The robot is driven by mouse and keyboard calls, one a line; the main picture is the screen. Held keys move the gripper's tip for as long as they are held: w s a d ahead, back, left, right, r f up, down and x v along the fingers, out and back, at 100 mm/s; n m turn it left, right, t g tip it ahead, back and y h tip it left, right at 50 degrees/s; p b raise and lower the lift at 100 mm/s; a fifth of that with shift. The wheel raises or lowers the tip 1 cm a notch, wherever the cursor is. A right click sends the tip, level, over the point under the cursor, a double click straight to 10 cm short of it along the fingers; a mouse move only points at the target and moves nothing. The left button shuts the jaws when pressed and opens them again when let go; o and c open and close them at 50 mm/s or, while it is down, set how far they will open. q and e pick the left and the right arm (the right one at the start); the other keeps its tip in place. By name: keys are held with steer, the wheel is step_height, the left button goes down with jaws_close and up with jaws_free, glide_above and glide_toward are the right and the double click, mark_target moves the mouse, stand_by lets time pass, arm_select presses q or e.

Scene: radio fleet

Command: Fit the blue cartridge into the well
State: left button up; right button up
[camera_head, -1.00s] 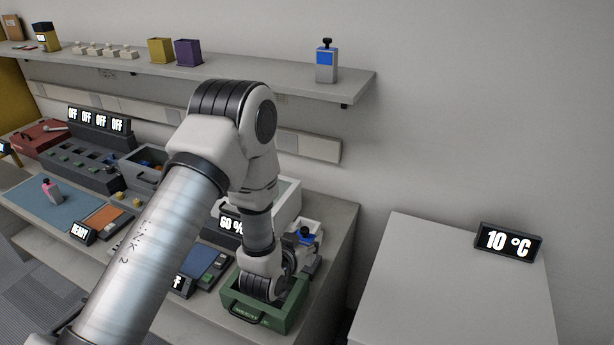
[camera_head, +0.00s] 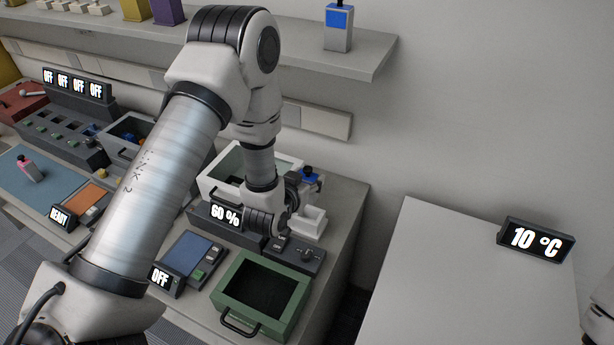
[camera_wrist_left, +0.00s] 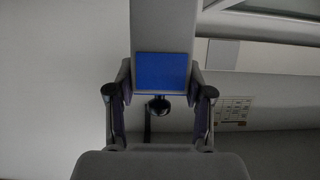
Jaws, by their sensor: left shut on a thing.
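My left gripper (camera_head: 298,186) is shut on the blue cartridge (camera_head: 309,174), a grey body with a blue face and a dark knob. In the left wrist view the cartridge (camera_wrist_left: 162,72) is between the two fingers (camera_wrist_left: 160,98), knob toward the palm. Its lower end is hidden in the head view. I cannot tell which opening is the well. My right gripper is out of view.
A green open bin (camera_head: 228,290) is at the counter's front, with a dark slider unit (camera_head: 310,256) behind it. A white bin (camera_head: 226,190) stands behind the arm. A similar blue-faced unit (camera_head: 338,30) stands on the shelf.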

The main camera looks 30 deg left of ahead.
arm_select(q)
steer(key=f, duration=0.1)
steer(key=w+f+b, duration=0.1)
steer(key=f+b, duration=0.1)
steer(key=shift+w+f, duration=0.3)
steer(key=shift+f, duration=0.1)
steer(key=shift+s+f+b, duration=0.35)
steer(key=shift+f+b, duration=0.3)
steer(key=shift+b, duration=0.25)
steer(key=shift+f, duration=0.35)
steer(key=shift+f+b, duration=0.2)
steer(key=shift+b, duration=0.15)
steer(key=shift+w+a+f, duration=0.1)
steer(key=shift+w+f, duration=0.05)
steer(key=shift+w, duration=0.1)
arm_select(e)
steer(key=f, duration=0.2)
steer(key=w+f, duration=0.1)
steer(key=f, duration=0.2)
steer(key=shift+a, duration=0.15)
arm_select(q)
steer(key=shift+s, duration=0.15)
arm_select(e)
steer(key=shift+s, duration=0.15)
